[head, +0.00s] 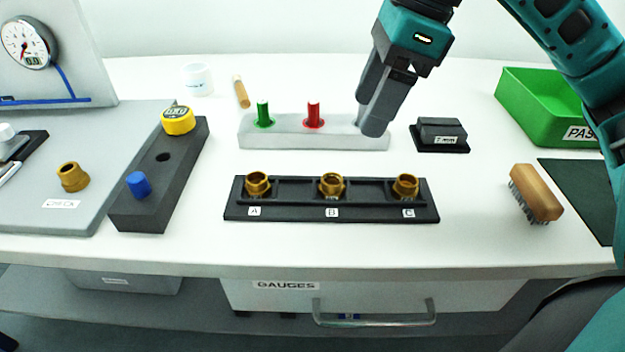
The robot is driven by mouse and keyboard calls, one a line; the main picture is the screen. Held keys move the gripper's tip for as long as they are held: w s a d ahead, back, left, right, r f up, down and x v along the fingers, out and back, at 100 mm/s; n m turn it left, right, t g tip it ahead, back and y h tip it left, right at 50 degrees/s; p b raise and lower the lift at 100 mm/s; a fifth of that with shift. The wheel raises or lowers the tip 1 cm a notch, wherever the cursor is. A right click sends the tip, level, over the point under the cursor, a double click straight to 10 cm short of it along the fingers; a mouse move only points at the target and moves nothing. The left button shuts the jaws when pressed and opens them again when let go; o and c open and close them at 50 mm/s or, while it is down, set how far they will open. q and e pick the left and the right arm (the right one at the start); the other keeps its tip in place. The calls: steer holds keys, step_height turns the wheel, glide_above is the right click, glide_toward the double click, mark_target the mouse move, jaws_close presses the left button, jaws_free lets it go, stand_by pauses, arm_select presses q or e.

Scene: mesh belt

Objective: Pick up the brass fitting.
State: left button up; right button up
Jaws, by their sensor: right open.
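Brass fittings stand in a black rack (290,212): one at A (257,184), one at B (331,186) and one at C (405,186). Another brass fitting (73,177) stands alone on the grey board marked CHECK at the left. My right gripper (371,118) points down, open and empty, in front of the right end of the light grey block and behind the rack between B and C. It appears to be above the table and apart from every fitting. My left gripper is out of view.
The light grey block (280,142) holds a green plug (264,114) and a red plug (313,115). A dark block (140,214) with a yellow gauge (178,120) stands left. A small black block (439,134), brush (537,192) and green bin (535,112) stand right.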

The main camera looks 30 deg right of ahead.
steer(key=b, duration=0.1)
glide_above(336, 173)
steer(key=s+d, duration=0.1)
steer(key=s, duration=0.1)
step_height(336, 173, down, 6)
steer(key=shift+s+d+r, duration=0.1)
steer(key=shift+s+d, duration=0.05)
steer(key=shift+a+b+x, duration=0.1)
steer(key=shift+b+x, duration=0.15)
steer(key=shift+x, duration=1.35)
steer(key=shift+a+b+x, duration=0.15)
steer(key=shift+b+x, duration=0.1)
steer(key=shift+x, duration=1.35)
steer(key=shift+r, duration=0.1)
steer(key=c, duration=1.2)
